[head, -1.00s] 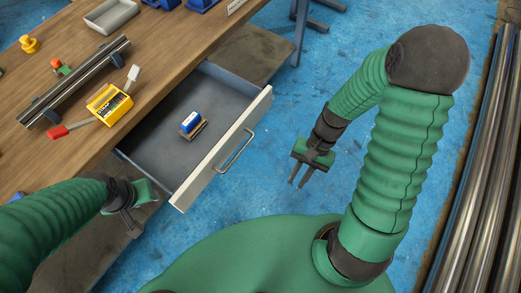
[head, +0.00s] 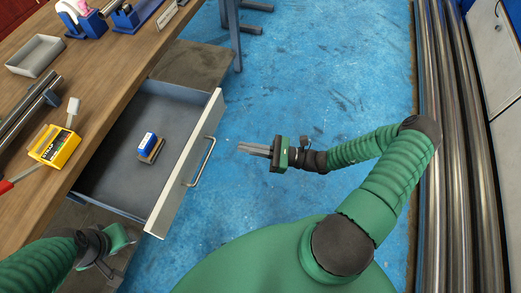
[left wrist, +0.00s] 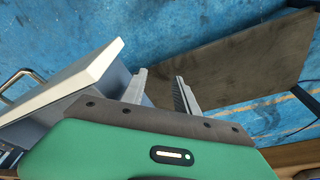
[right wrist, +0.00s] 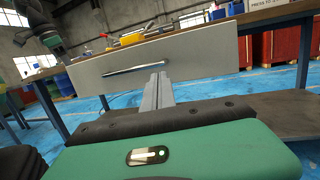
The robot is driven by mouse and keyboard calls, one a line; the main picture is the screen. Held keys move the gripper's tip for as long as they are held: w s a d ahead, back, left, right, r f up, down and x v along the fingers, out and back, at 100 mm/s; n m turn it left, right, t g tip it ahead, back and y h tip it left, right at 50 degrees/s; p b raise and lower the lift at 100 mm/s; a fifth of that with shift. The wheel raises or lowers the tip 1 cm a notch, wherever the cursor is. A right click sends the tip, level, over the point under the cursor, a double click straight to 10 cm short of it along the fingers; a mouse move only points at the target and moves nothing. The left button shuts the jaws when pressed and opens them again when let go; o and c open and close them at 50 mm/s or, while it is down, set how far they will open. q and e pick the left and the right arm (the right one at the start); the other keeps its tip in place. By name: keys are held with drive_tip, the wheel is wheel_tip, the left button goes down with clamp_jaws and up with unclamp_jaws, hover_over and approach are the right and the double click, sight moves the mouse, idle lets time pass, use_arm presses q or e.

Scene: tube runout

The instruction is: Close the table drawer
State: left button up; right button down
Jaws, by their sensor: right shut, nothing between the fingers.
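The table drawer (head: 120,196) is pulled out from the wooden table (head: 110,75). Its pale front panel and metal handle (head: 201,162) face right in the head view. A blue and brown block (head: 149,147) lies inside the drawer. My right gripper (head: 242,149) is shut and empty, pointing at the drawer front, a short gap away from the handle. In the right wrist view the drawer front (right wrist: 205,57) stands ahead of the shut fingers (right wrist: 157,85). My left gripper (head: 108,266) is near the drawer's near corner. In the left wrist view its fingers (left wrist: 160,88) are apart with nothing between.
On the table are a grey tray (head: 35,55), a yellow box (head: 57,147), metal tubes (head: 28,108) and blue holders (head: 88,24). Long pipes (head: 455,130) lie along the right. The blue floor (head: 300,80) between is clear.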

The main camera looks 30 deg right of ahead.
use_arm(q)
drive_tip(key=shift+a+f+b, duration=0.1)
drive_tip(key=shift+f+b, duration=0.3)
drive_tip(key=shift+f, duration=0.1)
use_arm(e)
drive_tip(key=x, duration=0.6)
drive_tip(key=shift+a, duration=0.2)
use_arm(q)
drive_tip(key=shift+r, duration=0.1)
use_arm(e)
drive_tip(key=shift+w+d, duration=0.1)
drive_tip(key=shift+w, duration=0.05)
